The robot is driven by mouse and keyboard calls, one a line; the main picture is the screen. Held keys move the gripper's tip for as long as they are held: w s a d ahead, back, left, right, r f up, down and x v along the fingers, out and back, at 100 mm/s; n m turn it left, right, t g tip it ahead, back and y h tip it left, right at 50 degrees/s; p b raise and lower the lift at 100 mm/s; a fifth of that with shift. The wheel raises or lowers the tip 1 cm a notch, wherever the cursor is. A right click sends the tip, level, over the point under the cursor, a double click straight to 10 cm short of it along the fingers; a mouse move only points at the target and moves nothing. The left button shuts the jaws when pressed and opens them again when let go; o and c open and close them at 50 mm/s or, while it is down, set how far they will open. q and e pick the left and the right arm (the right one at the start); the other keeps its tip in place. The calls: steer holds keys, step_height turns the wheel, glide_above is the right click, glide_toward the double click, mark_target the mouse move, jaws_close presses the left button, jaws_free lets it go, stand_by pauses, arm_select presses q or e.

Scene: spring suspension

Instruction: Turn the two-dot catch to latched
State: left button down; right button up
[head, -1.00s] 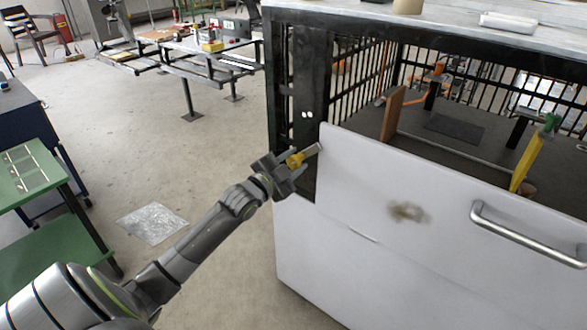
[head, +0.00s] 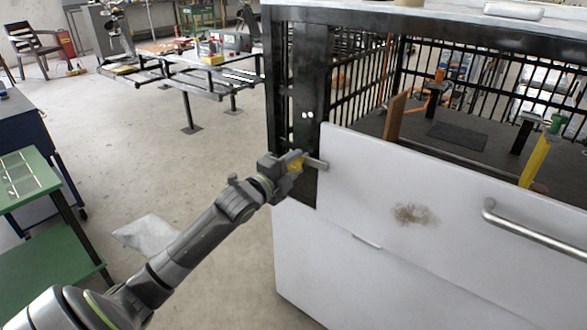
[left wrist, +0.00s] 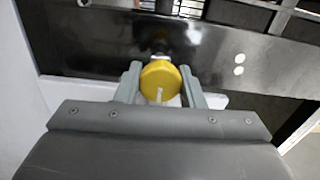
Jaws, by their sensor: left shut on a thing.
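The two-dot catch has a yellow knob (head: 297,164) and a short grey metal bar (head: 316,164). It sits on the black post (head: 309,80), below two white dots (head: 307,115). The bar points right, nearly level, and its end overlaps the upper left edge of the white front panel (head: 365,165). My left gripper (head: 293,162) is shut on the yellow knob. In the left wrist view the knob (left wrist: 160,80) sits between both fingers, with the two dots (left wrist: 239,64) to the right. The bar is mostly hidden there. My right gripper is not in view.
The panel belongs to a barred cabinet and carries a metal handle (head: 535,228). Inside stand a brown board (head: 396,116) and a yellow and green part (head: 536,155). A green cart (head: 30,180) stands at the left. The floor between is mostly open.

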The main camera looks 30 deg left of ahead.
arm_select(q)
steer(key=shift+f+m, duration=0.1)
steer(key=shift+m, duration=0.2)
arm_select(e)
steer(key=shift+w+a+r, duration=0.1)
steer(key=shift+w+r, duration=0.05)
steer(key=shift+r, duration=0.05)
arm_select(q)
steer(key=c, duration=0.9)
jaws_free()
steer(key=shift+c, duration=0.2)
steer(key=shift+s, duration=0.1)
steer(key=shift+s, duration=0.3)
steer(key=s+a+p, duration=0.1)
steer(key=s+p, duration=0.4)
steer(key=s, duration=1.1)
steer(key=shift+s+a, duration=0.2)
steer(key=shift+s, duration=0.15)
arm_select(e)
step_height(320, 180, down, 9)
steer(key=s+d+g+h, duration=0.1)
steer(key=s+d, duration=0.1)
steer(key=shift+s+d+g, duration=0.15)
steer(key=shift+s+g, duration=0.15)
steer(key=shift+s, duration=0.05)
